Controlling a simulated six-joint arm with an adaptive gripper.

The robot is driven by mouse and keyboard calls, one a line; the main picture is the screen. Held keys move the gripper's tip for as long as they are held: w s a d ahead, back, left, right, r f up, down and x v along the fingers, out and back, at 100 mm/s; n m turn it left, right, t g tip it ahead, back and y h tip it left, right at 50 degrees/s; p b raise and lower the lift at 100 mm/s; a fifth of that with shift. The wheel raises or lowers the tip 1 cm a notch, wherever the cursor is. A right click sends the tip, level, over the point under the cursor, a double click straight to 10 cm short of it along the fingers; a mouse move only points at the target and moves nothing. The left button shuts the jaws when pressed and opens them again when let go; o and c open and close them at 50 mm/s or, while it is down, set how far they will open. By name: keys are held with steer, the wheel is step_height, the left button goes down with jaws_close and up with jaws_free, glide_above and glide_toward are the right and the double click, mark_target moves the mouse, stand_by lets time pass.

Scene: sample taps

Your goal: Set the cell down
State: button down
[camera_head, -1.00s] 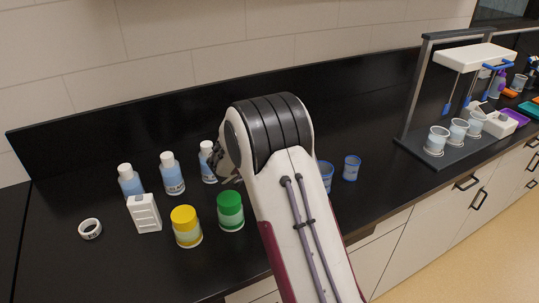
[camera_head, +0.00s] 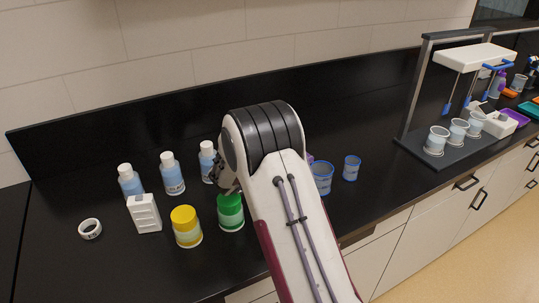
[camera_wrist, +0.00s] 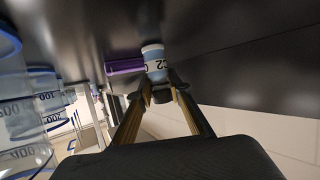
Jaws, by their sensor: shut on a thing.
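The cell (camera_wrist: 154,62) is a small pale-blue piece with a dark printed label, seen in the wrist view. My gripper (camera_wrist: 164,88) is shut on it, with a dark fingertip on either side of its near end. The dark counter shows just beyond it; I cannot tell whether the cell touches it. A purple piece (camera_wrist: 125,67) lies against or very near the cell's left side, and also shows as a purple sliver (camera_head: 310,158) beside my arm in the head view. In the head view my arm hides the fingers and the cell.
Blue-rimmed beakers (camera_head: 321,178) stand right of my arm, and large ones (camera_wrist: 20,140) fill the wrist view's left. Bottles (camera_head: 172,175), yellow (camera_head: 187,228) and green-lidded (camera_head: 230,212) jars, a white box (camera_head: 145,213) and a tape roll (camera_head: 90,229) stand left. A tap rack (camera_head: 440,150) stands right.

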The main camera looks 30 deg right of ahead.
steer(key=c, duration=1.8)
jaws_free()
steer(key=shift+c, duration=0.2)
steer(key=shift+r, duration=0.15)
steer(key=shift+v, duration=0.75)
steer(key=shift+s+a+r, duration=0.45)
steer(key=shift+a+r, duration=0.1)
steer(key=shift+r, duration=0.05)
step_height(320, 180, up, 6)
steer(key=shift+r, duration=0.1)
